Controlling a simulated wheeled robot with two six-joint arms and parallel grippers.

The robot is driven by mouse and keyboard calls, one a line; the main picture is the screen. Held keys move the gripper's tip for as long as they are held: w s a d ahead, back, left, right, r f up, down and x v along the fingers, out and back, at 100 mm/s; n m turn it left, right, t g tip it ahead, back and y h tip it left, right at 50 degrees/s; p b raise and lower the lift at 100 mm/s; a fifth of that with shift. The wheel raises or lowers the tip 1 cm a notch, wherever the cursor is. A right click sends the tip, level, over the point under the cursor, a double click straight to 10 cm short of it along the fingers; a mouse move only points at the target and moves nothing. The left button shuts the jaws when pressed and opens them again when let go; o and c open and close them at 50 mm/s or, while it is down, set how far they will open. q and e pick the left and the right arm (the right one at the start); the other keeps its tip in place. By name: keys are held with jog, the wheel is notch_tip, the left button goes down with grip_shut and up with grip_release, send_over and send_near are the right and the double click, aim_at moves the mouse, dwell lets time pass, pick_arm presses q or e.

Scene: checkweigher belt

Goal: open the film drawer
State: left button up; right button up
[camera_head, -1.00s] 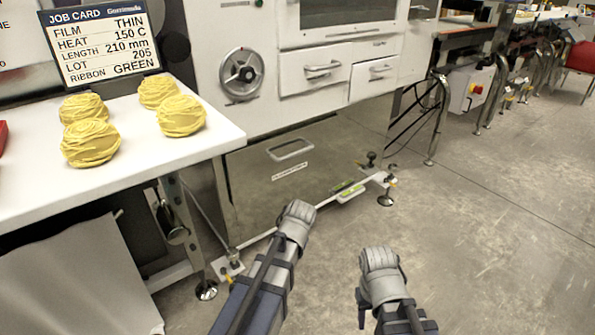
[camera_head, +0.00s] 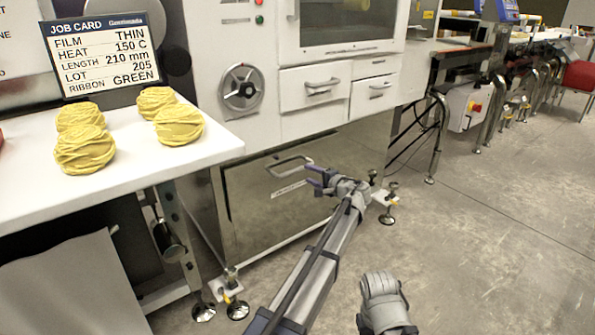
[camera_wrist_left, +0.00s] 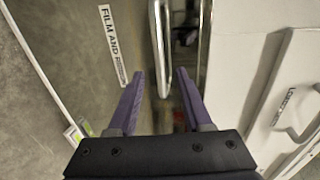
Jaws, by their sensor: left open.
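The film drawer is the wide metal front (camera_head: 262,208) low on the machine; it looks closed. Its bar handle (camera_head: 290,166) is near the top, with a white label (camera_head: 289,189) below. The wrist view shows part of that label, reading "FILM AND" (camera_wrist_left: 112,42). My left gripper (camera_head: 312,180) is open in front of the drawer, just right of the handle. In the left wrist view, the handle bar (camera_wrist_left: 157,45) lines up with the gap between my left fingers (camera_wrist_left: 160,75); contact cannot be told. My right arm's end (camera_head: 383,297) is low in the head view; its jaws are not clear.
Two smaller drawers (camera_head: 311,95) (camera_head: 369,95) and a round dial (camera_head: 242,89) are above. A white table (camera_head: 40,185) with yellow nests (camera_head: 85,150) and a job card (camera_head: 107,52) stands left. Levelling feet (camera_head: 386,218) stick out at the machine's base. Floor on the right is clear.

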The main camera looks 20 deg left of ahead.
aim_at(299, 170)
pick_arm(q)
jog(key=b+x, duration=0.1)
jog(key=x, duration=0.6)
jog(key=shift+w+a, duration=0.2)
jog(key=shift+a, duration=0.1)
grip_shut()
dwell(1.2)
